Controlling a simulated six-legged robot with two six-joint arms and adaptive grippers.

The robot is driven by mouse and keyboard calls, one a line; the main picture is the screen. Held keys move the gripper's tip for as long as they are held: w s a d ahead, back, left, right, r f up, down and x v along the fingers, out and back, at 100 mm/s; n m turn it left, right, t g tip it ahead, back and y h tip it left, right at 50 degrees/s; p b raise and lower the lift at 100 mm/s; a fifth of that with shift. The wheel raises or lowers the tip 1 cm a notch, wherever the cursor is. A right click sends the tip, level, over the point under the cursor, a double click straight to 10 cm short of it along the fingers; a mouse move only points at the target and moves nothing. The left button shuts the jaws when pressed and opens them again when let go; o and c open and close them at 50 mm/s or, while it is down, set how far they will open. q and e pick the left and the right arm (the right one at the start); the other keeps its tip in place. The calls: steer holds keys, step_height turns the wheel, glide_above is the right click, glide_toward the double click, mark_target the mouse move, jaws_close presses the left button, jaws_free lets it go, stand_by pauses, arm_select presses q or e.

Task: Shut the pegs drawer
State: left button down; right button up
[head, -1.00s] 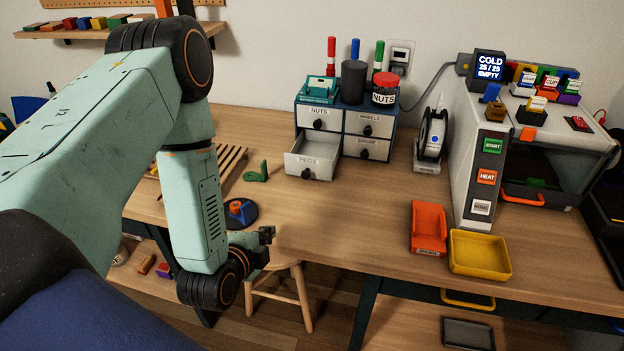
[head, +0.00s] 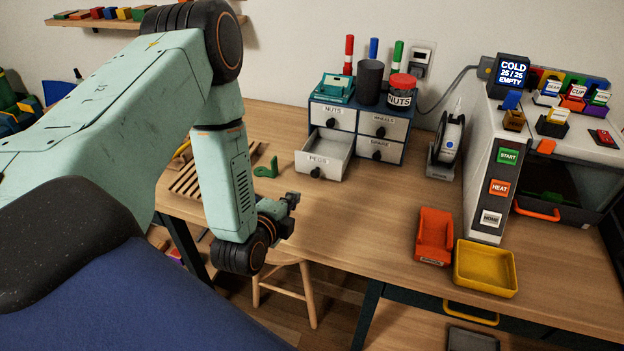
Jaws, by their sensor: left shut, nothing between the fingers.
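The pegs drawer (head: 318,163) is the lower left drawer of a small dark blue drawer cabinet (head: 359,116) with white fronts. It is pulled out toward me, and its inside looks empty. Its front has a PEGS label and a black knob (head: 315,173). The other drawers, NUTS, WHEELS and one below WHEELS, are closed. My left gripper (head: 292,199) is shut and empty, over the front part of the bench, nearer to me than the drawer and a little left of it. It does not touch the drawer. My right gripper is not in view.
A green bracket (head: 266,168) and a slatted wooden rack (head: 188,184) lie left of the drawer. An orange bin (head: 434,235) and a yellow tray (head: 485,268) sit front right. A printer-like machine (head: 490,170) stands at right. The bench before the drawer is clear.

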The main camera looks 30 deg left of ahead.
arm_select(q)
glide_toward(314, 175)
steer(key=x, duration=0.4)
steer(key=shift+w+f+b, duration=0.2)
steer(key=shift+f+b, duration=0.1)
steer(key=shift+f, duration=0.15)
steer(key=shift+w+a, duration=0.25)
steer(key=shift+w, duration=0.3)
steer(key=shift+w+a+f, duration=0.1)
steer(key=shift+w+f, duration=0.05)
steer(key=shift+w, duration=0.25)
